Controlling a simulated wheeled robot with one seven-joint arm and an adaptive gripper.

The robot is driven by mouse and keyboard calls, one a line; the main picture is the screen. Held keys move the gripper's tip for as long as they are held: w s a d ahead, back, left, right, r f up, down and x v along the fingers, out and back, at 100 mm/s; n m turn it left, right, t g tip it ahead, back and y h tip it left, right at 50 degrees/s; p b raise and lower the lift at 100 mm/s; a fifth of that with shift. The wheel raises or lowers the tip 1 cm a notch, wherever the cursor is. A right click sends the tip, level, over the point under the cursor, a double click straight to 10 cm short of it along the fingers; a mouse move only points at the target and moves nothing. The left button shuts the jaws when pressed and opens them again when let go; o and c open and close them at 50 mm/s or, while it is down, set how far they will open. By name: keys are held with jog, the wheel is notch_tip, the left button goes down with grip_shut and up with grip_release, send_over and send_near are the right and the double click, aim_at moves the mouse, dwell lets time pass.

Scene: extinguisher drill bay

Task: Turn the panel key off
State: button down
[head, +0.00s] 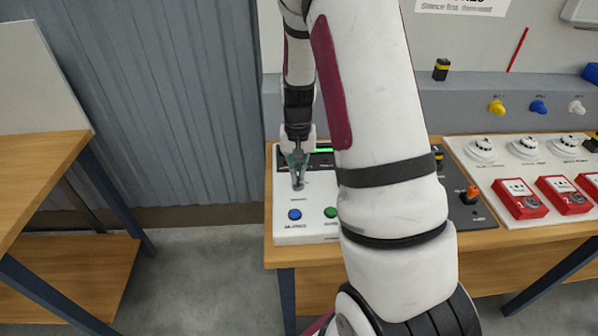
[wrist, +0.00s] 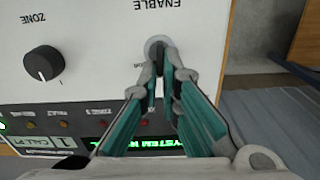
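The white control panel (head: 290,222) stands on the bench, left of my arm. Its key switch has a round grey collar (wrist: 158,46) by the word ENABLE in the wrist view. My gripper (head: 298,184) points down onto this switch, and its fingertips (wrist: 162,66) come close together right at the collar. The fingers appear shut on the panel key, of which little shows between them. The key's angle is hidden by the fingers.
A black ZONE knob (wrist: 43,63) and a row of small lamps lie near the key. A blue button (head: 294,214) and a green button (head: 330,212) sit at the panel's front. Red call points (head: 520,198) stand on the right. A wooden table (head: 40,165) stands at left.

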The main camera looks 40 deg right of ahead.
jog(key=shift+n, duration=0.5)
jog(key=c, duration=1.8)
grip_release()
jog(key=shift+r, duration=0.15)
notch_tip(320, 180, up, 12)
